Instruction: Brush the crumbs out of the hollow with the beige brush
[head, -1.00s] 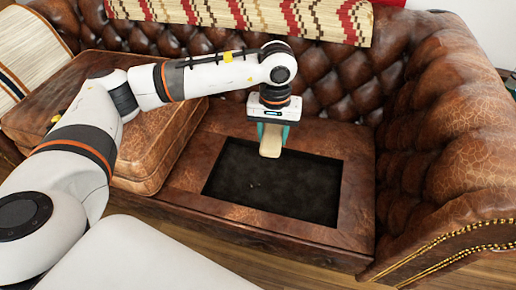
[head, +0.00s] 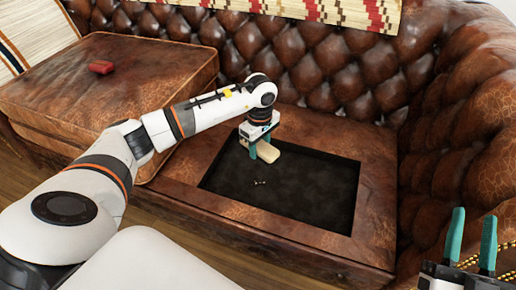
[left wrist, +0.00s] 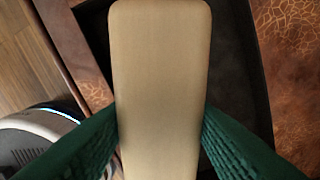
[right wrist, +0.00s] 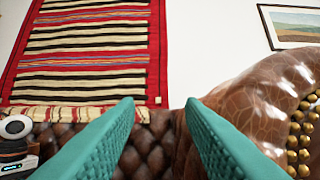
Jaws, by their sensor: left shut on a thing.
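The beige brush (head: 268,153) is held between the fingers of my left gripper (head: 262,146), over the back left part of the dark hollow (head: 310,195) in the sofa seat. The brush's broad back (left wrist: 160,80) fills the middle of the left wrist view, with a green finger on each side. Its underside is hidden. A few small pale crumbs (head: 260,183) lie on the hollow's floor, left of its middle and in front of the brush. My right gripper (head: 470,240) is open and empty at the lower right, in front of the sofa arm.
The tufted backrest (head: 300,65) and right sofa arm (head: 465,140) stand close by.

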